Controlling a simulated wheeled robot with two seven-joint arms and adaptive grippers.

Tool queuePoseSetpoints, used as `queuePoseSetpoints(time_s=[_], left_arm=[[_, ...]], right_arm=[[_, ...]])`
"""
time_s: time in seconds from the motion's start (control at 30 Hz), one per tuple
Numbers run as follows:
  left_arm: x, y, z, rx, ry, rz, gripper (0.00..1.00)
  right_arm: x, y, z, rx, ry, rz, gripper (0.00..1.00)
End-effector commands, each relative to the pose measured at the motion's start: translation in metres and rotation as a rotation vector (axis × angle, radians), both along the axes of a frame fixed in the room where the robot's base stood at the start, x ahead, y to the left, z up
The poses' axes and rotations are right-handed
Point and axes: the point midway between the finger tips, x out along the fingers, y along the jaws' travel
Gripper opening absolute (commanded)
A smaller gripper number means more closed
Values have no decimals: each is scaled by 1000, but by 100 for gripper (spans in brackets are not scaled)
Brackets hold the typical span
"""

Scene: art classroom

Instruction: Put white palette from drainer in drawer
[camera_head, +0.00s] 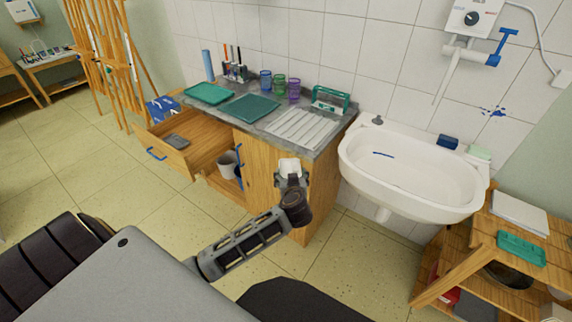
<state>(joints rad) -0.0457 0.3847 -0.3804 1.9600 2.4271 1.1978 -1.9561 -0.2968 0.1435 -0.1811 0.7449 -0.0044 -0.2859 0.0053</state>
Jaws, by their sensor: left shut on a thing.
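My left gripper (290,178) is shut on a small white thing, which looks like the white palette (290,165). It is in front of the wooden cabinet, below the counter's front edge. The gripper hides part of the palette. The wooden drawer (170,156) with a blue handle is pulled open to the left of the gripper, and a dark grey flat thing (177,142) lies in it. A ribbed white draining area (303,128) is on the counter, with a green rack (330,99) behind it. My right gripper is not in view.
Green trays (208,93), coloured cups (279,86) and a brush holder (236,72) stand on the counter. Below the drawer, a compartment holds a white pot (227,164). A white sink (412,172) and wooden shelf (470,250) are to the right. Floor before the drawer is clear.

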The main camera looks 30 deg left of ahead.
Motion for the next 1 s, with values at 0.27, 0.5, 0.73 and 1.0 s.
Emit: queuePoseSetpoints(time_s=[0.27, 0.5, 0.73, 1.0], left_arm=[[-34, -43, -24, 3, 4, -250, 49], [-65, -75, -42, 4, 4, -432, 49], [-87, -91, -49, 3, 2, -548, 49], [-95, -95, -51, -1, 0, -584, 49]], right_arm=[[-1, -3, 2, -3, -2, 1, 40], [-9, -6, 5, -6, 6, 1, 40], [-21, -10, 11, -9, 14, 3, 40], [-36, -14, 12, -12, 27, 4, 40]])
